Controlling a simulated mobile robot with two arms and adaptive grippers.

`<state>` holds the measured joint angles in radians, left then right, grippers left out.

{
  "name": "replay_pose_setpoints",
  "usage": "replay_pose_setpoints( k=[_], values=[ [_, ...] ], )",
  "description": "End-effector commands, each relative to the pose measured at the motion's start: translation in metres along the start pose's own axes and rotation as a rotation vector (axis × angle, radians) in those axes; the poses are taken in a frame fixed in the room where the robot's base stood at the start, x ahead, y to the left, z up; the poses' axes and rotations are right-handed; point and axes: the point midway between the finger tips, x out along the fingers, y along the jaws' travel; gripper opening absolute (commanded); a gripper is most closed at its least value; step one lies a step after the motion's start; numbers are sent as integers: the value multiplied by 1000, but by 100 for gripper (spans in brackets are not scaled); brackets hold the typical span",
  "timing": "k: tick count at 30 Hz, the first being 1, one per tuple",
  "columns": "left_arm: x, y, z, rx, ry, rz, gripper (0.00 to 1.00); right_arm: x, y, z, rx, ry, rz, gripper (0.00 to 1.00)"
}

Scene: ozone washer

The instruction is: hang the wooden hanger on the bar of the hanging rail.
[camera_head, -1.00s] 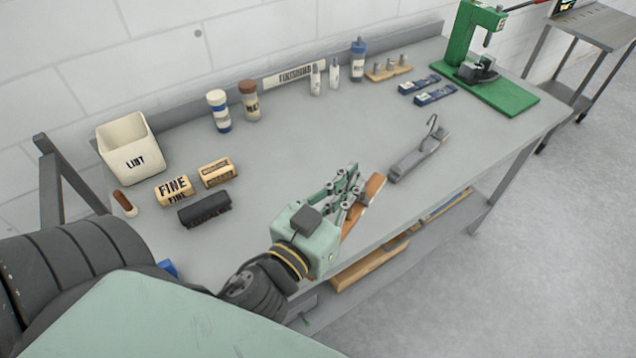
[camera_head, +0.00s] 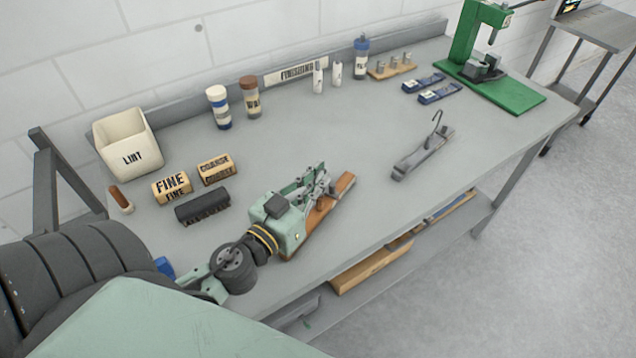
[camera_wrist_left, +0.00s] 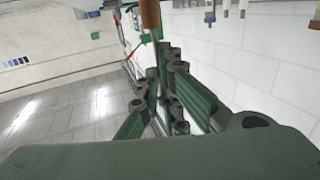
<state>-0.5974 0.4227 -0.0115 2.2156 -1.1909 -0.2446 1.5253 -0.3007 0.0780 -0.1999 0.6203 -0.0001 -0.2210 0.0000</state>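My left gripper (camera_head: 322,185) is over the front part of the grey workbench, its fingers against a narrow orange-brown wooden piece (camera_head: 328,206). The piece's full shape is partly hidden by the gripper, so I cannot tell if it is the wooden hanger. In the left wrist view the green fingers (camera_wrist_left: 162,80) are close together, with a brown wooden end (camera_wrist_left: 150,14) just beyond them. A grey bar with an upright wire hook (camera_head: 424,156) lies on the bench to the right, apart from my gripper. No hanging rail shows. My right gripper is out of view.
Bottles (camera_head: 250,97) line the back. A green press (camera_head: 490,65) stands at the back right. The bench middle is clear.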

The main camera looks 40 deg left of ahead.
Motion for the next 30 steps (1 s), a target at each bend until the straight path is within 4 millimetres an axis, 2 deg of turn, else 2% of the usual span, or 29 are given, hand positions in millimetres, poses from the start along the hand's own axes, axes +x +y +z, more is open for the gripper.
replay_pose_setpoints(
  k=[11, 12, 18, 30],
  values=[
    [0, 0, 4, 0, 2, 0, 0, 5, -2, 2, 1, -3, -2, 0],
    [0, 0, 2, 0, 1, 1, 7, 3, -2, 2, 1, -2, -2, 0],
    [0, 0, 2, 1, 0, 0, 23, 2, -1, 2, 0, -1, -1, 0],
    [-1, 0, 0, 1, -1, 0, 23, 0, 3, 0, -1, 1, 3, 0]
  ],
)
